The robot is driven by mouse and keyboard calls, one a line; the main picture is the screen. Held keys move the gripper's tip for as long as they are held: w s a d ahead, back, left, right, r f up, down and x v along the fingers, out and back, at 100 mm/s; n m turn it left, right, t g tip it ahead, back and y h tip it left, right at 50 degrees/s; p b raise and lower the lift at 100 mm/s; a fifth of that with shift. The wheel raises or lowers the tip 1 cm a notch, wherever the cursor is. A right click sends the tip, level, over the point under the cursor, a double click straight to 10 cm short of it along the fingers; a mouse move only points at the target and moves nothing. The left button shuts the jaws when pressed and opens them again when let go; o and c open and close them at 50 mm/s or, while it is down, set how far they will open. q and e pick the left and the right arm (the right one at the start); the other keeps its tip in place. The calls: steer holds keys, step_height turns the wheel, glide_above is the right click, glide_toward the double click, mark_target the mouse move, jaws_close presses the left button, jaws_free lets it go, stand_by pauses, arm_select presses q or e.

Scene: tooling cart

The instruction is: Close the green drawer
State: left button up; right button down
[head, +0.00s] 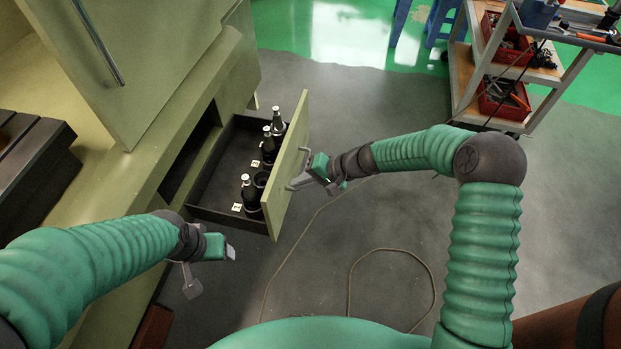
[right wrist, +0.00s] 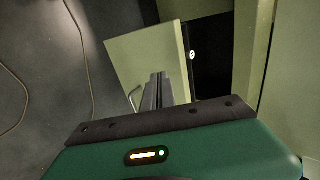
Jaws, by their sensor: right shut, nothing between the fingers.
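The green drawer's front panel (head: 288,165) stands out from the cabinet, so the drawer is open. Its dark tray (head: 215,185) holds several dark tool holders (head: 251,195) with small white tags. My right gripper (head: 293,185) is shut and empty at the outer face of the front panel; I cannot tell whether it touches. In the right wrist view, its fingers (right wrist: 157,90) lie together in front of the panel (right wrist: 143,58), beside the drawer's thin metal handle (right wrist: 132,98). My left gripper (head: 213,268) is open and empty, low and in front of the cabinet's near end.
The green cabinet (head: 190,110) fills the left, with a dark opening beside the drawer. A cart with red bins (head: 503,100) stands at the upper right. A cable (head: 350,290) lies on the otherwise clear grey floor.

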mark_target(274, 184)
steer(key=a, duration=0.2)
steer(key=w+a, duration=0.1)
steer(key=a, duration=0.2)
steer(key=shift+f, duration=0.2)
steer(key=shift+d, duration=0.25)
steer(key=shift+w+a, duration=0.1)
